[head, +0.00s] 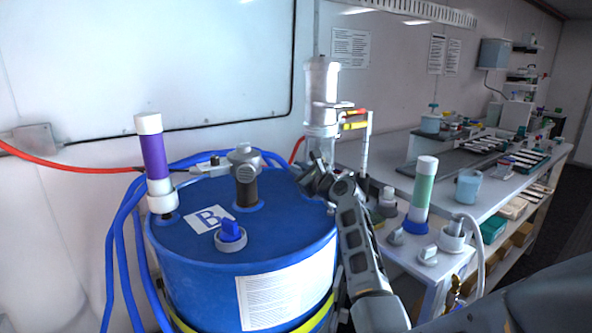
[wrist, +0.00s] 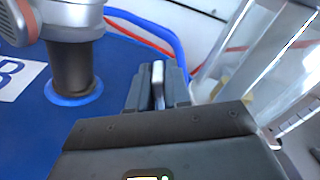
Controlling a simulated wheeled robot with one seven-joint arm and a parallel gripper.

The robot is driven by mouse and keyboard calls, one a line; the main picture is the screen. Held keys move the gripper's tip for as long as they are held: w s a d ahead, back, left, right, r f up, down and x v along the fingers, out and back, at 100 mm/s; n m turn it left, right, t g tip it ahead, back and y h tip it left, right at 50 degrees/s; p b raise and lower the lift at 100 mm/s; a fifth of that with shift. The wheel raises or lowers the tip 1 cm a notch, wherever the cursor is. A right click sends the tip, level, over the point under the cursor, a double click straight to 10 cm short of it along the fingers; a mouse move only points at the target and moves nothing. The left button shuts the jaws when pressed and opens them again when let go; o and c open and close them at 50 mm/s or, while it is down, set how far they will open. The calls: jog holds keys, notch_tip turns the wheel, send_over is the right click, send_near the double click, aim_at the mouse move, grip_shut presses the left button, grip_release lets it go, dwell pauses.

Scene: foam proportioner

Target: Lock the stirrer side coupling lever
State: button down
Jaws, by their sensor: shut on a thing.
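My gripper (head: 316,170) is at the right rear edge of the blue drum's top, to the right of the grey stirrer head (head: 244,155). In the wrist view my gripper (wrist: 158,88) has its dark fingers closed on both sides of a narrow pale lever (wrist: 158,73), which looks like the coupling lever. Only the lever's upper part shows; its base and the coupling are hidden behind my fingers. In the head view the lever cannot be made out. The stirrer's dark shaft housing (wrist: 75,72) stands left of my fingers, apart from them.
The blue drum (head: 185,258) carries a purple cylinder (head: 153,155) and a blue knob (head: 231,231). Blue hoses (head: 122,245) loop around it. A clear cylinder with red and yellow levers (head: 322,100) stands behind my gripper. A bench with a green cylinder (head: 422,188) is at right.

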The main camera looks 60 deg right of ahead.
jog(key=shift+s+d+r, duration=0.2)
jog(key=shift+s+d, duration=0.1)
jog(key=shift+d, duration=0.05)
jog(key=c, duration=1.2)
grip_release()
jog(key=shift+o, duration=0.2)
